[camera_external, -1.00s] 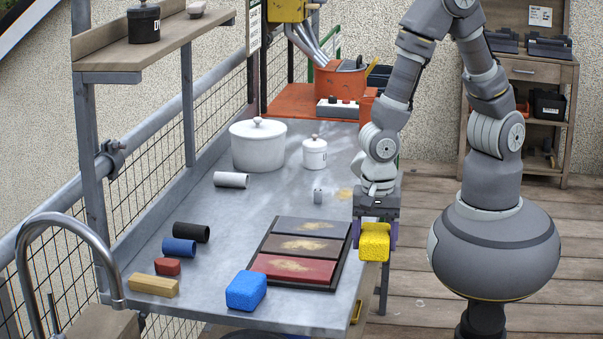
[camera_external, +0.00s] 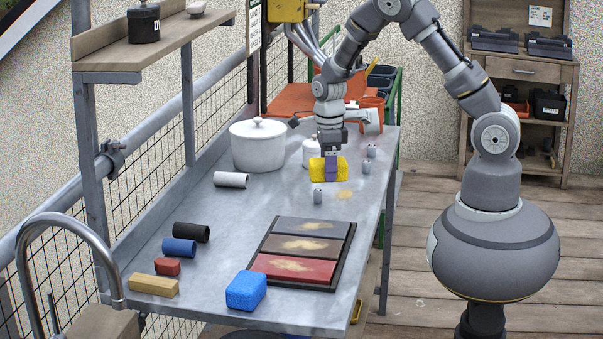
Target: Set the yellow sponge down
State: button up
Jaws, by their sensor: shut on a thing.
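The yellow sponge (camera_external: 315,168) is held by my gripper (camera_external: 331,168) over the far right part of the grey metal table (camera_external: 225,225). The gripper points down and is shut on the sponge. The sponge looks a little above the table top, though the exact gap cannot be told. It partly covers a small white lidded pot (camera_external: 309,152) behind it.
A tray of coloured slabs (camera_external: 302,245) and a blue sponge (camera_external: 246,290) lie nearer.

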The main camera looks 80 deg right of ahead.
jog(key=s+d+m, duration=0.3)
jog(key=d+m, duration=0.1)
jog(key=d, duration=0.8)
jog(key=f, duration=0.5)
jog(key=shift+w, duration=0.4)
jog(key=b, duration=0.4)
send_over(306, 182)
jog(key=s, duration=0.1)
jog(key=shift+s+a+f, duration=0.15)
jog(key=shift+a+f, duration=0.2)
jog(key=shift+f, duration=0.45)
jog(key=shift+w+d+r, duration=0.1)
jog(key=shift+w+d, duration=0.2)
jog(key=shift+w, duration=0.2)
jog(key=shift+w+d+b, duration=0.1)
jog(key=shift+w+b, duration=0.05)
jog(key=shift+b, duration=0.15)
notch_tip(306, 182, down, 4)
jog(key=shift+r+b, duration=0.15)
jog(key=shift+b, duration=0.75)
jog(key=shift+r, duration=0.15)
jog(key=o, duration=1)
